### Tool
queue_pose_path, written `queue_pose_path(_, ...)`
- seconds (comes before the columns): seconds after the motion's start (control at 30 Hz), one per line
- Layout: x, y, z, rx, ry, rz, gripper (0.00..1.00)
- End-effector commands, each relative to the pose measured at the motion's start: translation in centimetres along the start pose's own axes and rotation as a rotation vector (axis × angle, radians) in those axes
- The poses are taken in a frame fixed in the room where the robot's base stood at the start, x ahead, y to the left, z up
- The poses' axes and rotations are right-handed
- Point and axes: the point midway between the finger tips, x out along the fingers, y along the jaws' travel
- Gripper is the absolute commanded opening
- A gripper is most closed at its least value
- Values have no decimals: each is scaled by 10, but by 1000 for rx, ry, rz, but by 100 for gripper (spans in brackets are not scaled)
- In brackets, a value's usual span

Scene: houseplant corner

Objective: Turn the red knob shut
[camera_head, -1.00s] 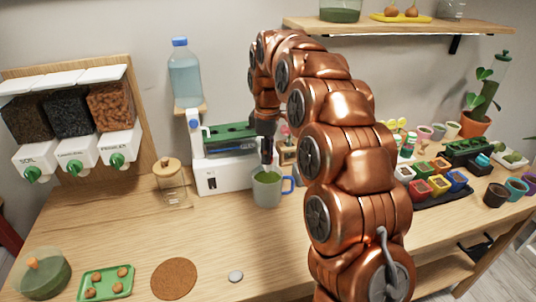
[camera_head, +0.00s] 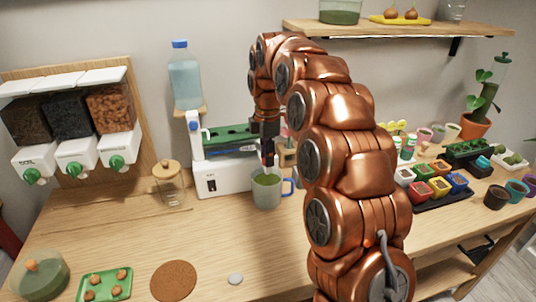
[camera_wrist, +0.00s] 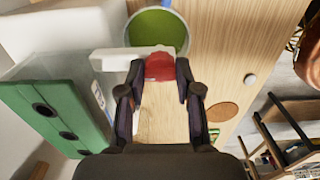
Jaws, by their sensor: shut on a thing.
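The red knob (camera_wrist: 160,67) sits at the end of the white spout (camera_wrist: 112,58) of the dispenser. My gripper (camera_wrist: 157,80) has a finger on each side of the knob and is shut on it in the wrist view. In the head view my gripper (camera_head: 267,150) points down in front of the white dispenser (camera_head: 225,178), and only a little red shows at its tips. A grey mug (camera_head: 267,195) with a blue handle stands just below, holding green contents. It also shows in the wrist view (camera_wrist: 184,18).
A corked glass jar (camera_head: 169,185) is to the left. Colored pots (camera_head: 440,187) stand to the right of my arm. A cork mat (camera_head: 173,280) and green tray (camera_head: 105,284) lie in front.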

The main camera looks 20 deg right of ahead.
Motion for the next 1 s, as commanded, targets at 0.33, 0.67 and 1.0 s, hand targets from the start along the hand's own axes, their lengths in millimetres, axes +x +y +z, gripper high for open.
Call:
queue_pose_path(0.33,-1,0,0,-1,0,2,39)
queue_pose_path(0.67,0,0,0,0,0,1,59)
queue_pose_path(1.0,-9,1,0,1,-1,3,59)
